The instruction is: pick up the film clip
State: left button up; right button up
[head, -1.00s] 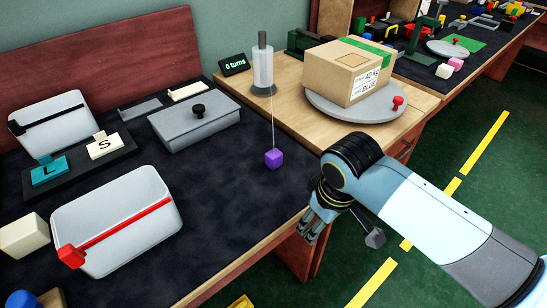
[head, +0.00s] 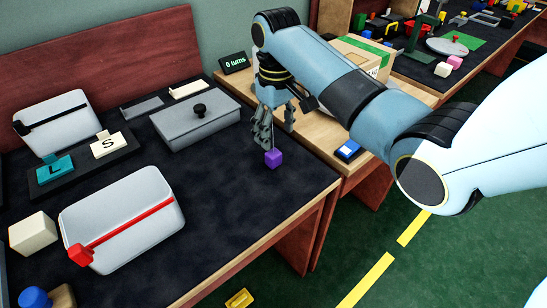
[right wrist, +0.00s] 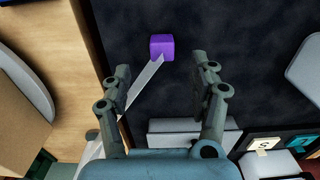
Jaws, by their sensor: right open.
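The film clip is a small purple cube (head: 273,158) on the dark mat, near its right edge. In the right wrist view the purple cube (right wrist: 161,46) sits at the end of a pale film strip (right wrist: 143,88) that runs down to the lower left. My right gripper (head: 275,138) points down just above and behind the cube. Its fingers are apart with nothing between them; in the right wrist view the gripper (right wrist: 160,64) has the cube just beyond its fingertips, roughly centred. The spool is hidden behind my right arm in the head view. My left gripper is not in view.
A grey lidded box (head: 195,115) with a black knob stands left of my right gripper. A tray with a red bar (head: 120,232) lies front left. A cardboard box (head: 365,52) is partly hidden behind my right arm. A "0 turns" display (head: 234,64) stands at the back.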

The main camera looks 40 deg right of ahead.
aim_at(273, 152)
jog(key=f, duration=0.2)
jog(key=f+b, duration=0.1)
jog(key=f, duration=0.5)
jog(key=shift+w+a+f, duration=0.15)
jog(key=shift+w+f, duration=0.1)
jog(key=shift+c, duration=0.3)
jog(key=c, duration=1.1)
jog(key=shift+r, duration=0.1)
